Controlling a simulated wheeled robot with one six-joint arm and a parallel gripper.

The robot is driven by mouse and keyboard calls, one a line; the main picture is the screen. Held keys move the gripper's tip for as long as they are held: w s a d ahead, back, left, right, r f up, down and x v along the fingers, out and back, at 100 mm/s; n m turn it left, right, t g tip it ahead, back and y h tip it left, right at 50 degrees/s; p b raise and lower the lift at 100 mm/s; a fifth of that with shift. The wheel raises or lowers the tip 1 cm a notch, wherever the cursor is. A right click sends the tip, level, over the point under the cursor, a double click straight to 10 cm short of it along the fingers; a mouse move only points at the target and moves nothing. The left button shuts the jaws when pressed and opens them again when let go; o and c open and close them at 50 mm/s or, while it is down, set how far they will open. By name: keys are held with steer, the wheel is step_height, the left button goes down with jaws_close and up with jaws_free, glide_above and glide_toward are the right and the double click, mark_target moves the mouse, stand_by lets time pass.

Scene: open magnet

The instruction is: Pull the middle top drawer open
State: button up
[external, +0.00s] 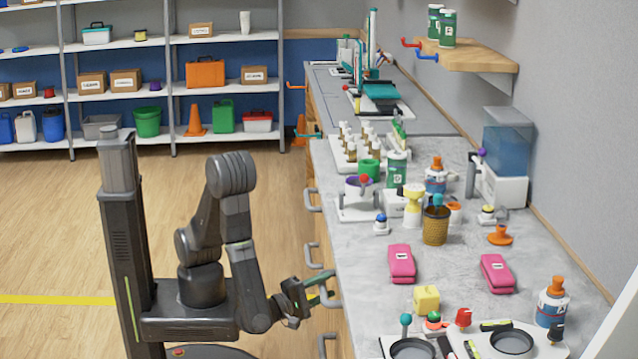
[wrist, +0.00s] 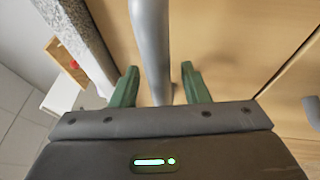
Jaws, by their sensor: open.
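My gripper (external: 316,286) is at the front of the wooden cabinet under the grey counter, beside a silver bar handle (external: 330,291). In the wrist view, the green fingers of my gripper (wrist: 158,82) are apart, one on each side of the grey handle (wrist: 150,38). Gaps show between the handle and both fingers. The wooden drawer front (wrist: 212,38) lies behind the handle and looks closed. Whether this is the middle top drawer is not clear from these views.
More bar handles (external: 313,200) line the cabinet front, above and below my gripper in the picture. The counter (external: 350,235) is crowded with bottles, pink cases and cups. Open floor (external: 60,240) lies to the left, with shelves (external: 180,90) at the back.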

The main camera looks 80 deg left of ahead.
jaws_close()
steer(key=shift+s, duration=0.15)
steer(key=s+p, duration=0.8)
steer(key=s, duration=1.6)
steer(key=shift+s, duration=0.3)
jaws_free()
